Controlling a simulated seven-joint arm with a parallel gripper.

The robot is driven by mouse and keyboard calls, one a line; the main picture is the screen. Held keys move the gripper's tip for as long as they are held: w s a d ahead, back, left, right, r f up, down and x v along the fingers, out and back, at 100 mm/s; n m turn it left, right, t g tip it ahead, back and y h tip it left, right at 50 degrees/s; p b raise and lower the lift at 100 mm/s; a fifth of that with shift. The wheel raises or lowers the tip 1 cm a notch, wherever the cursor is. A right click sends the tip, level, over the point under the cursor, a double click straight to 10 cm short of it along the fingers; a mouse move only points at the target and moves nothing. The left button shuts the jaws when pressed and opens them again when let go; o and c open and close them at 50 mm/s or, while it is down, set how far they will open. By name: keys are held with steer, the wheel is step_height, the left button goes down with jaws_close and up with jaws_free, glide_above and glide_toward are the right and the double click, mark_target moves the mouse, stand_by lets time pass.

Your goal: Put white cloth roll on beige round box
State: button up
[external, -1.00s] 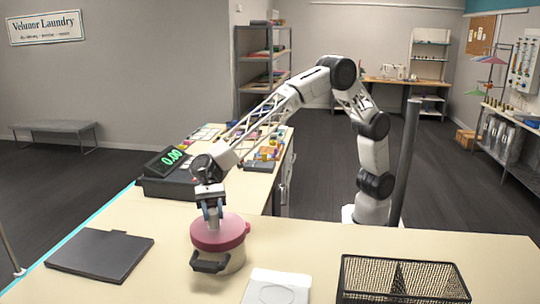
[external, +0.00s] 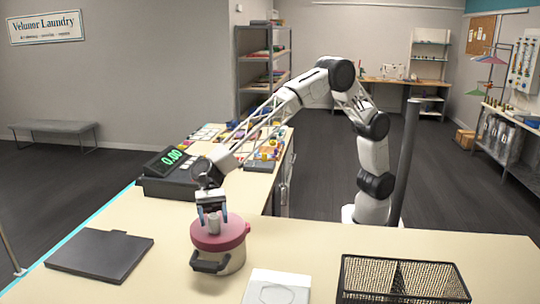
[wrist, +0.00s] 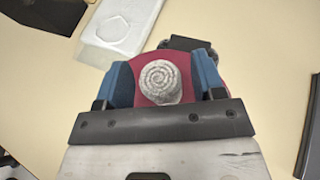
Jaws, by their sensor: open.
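The white cloth roll (external: 214,225) stands upright on the dark red lid of the beige round box (external: 235,262). In the wrist view its spiral end (wrist: 160,82) faces the camera, with the red lid of the box (wrist: 184,44) behind it. My gripper (external: 211,211) is open just above the box, pointing down. Its blue fingers (wrist: 163,78) are on either side of the roll, with visible gaps between them and it. In the external view the fingertips are near the upper part of the roll.
A dark flat folder-like slab (external: 100,254) lies left of the box. A white tray-like item (external: 276,288) is in front to the right, and a black mesh basket (external: 402,278) farther right. A register (external: 170,176) with a green display stands behind. Counter between box and basket is partly clear.

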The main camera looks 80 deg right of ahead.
steer(key=shift+r, duration=0.2)
steer(key=v, duration=1.1)
steer(key=shift+w+d+r, duration=0.15)
steer(key=shift+d+r, duration=0.05)
steer(key=shift+d, duration=0.2)
stand_by(0.6)
